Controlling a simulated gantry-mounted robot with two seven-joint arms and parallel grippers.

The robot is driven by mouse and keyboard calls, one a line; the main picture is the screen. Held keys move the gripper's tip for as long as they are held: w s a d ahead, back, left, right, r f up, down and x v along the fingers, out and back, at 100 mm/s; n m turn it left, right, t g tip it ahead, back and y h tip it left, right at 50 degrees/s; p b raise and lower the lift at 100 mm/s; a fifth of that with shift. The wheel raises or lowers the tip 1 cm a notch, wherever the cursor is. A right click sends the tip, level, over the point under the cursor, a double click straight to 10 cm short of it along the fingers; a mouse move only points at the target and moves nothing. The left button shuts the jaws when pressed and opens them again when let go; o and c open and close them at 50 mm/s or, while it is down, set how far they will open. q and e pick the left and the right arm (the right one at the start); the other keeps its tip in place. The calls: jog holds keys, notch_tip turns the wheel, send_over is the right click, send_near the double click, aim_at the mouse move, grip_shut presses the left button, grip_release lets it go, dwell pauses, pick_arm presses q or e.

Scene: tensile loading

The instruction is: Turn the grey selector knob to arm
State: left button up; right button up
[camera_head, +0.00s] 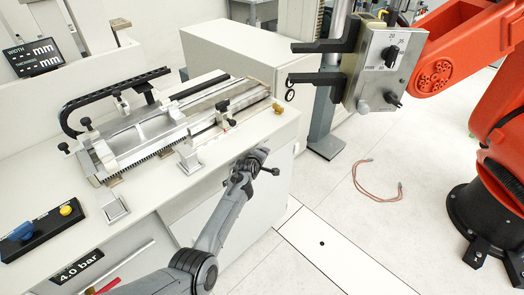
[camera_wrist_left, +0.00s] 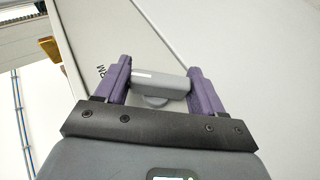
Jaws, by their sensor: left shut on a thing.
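The grey selector knob (camera_wrist_left: 160,82) is a bar-shaped handle seen in the left wrist view, lying nearly across the picture between two purple fingers. A white mark shows on its left half. My left gripper (camera_wrist_left: 160,84) is shut on the knob, one finger at each end. A partly covered label ending in "RM" is printed on the pale panel (camera_wrist_left: 230,40) left of the left finger. In the head view my left gripper (camera_head: 256,163) is at the white front face of the bench, and the knob is hidden there. My right gripper is not in view.
The bench top (camera_head: 250,130) holds a metal slide fixture (camera_head: 160,120). A control box with a blue knob (camera_head: 22,231) and yellow button sits at left. A cable (camera_head: 375,190) lies on the floor.

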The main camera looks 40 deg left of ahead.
pick_arm(q)
jog(key=shift+m+g+p, duration=0.3)
jog(key=shift+g+p, duration=0.35)
jog(key=shift+g, duration=0.25)
jog(key=o, duration=1)
jog(key=shift+c, duration=0.2)
jog(key=shift+r, duration=0.1)
jog(key=shift+s+d+r+p, duration=0.25)
jog(key=shift+s+r+p, duration=0.2)
jog(key=shift+p, duration=0.05)
jog(key=p+v, duration=0.2)
jog(key=v, duration=0.7)
jog(key=shift+p, duration=0.3)
